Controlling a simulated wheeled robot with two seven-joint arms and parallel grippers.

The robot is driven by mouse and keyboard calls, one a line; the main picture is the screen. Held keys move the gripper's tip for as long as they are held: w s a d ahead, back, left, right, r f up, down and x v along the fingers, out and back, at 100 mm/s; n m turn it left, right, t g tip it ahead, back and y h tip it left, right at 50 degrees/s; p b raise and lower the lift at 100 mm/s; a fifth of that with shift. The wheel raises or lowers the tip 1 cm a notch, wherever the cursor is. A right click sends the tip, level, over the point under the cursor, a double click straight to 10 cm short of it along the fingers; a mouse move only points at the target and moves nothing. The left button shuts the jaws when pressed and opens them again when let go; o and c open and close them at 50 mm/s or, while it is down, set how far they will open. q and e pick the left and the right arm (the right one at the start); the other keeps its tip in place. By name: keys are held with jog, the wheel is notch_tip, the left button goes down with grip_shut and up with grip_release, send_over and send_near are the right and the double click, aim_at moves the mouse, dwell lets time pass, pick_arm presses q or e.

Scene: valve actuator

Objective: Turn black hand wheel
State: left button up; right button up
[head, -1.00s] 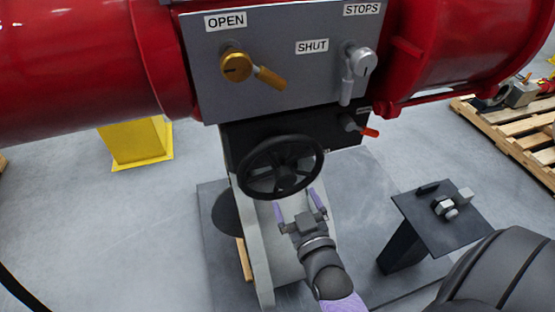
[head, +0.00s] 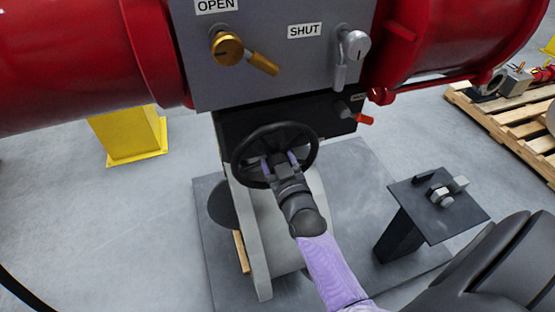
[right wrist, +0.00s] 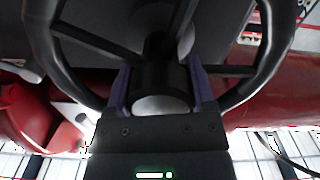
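The black hand wheel (head: 313,151) is on the front of the valve actuator, below the grey panel. My right gripper (head: 278,160) is at the wheel's middle, inside the rim. In the right wrist view, the wheel's rim (right wrist: 272,60) and spokes show, and the hub (right wrist: 160,80) lies between the two purple fingers of my right gripper (right wrist: 161,88). The fingers are spread, one on each side of the hub. Whether they touch it is hard to tell. My left gripper is not in view.
Above the wheel is a grey panel (head: 275,75) with a brass lever (head: 228,48) and a silver lever (head: 352,45). A small orange-tipped lever (head: 362,119) is right of the wheel. A dark stand (head: 455,215) is at right, a pallet (head: 510,120) beyond.

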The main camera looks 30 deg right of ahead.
jog(key=c, duration=0.7)
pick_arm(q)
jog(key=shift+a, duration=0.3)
pick_arm(e)
grip_shut()
jog(key=shift+r+n+p, duration=0.15)
jog(key=shift+n+p, duration=0.4)
jog(key=shift+n, duration=1.05)
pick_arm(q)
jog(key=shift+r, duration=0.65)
pick_arm(e)
jog(key=o, duration=1.1)
grip_release()
jog(key=shift+c, duration=0.2)
jog(key=shift+o, duration=1.1)
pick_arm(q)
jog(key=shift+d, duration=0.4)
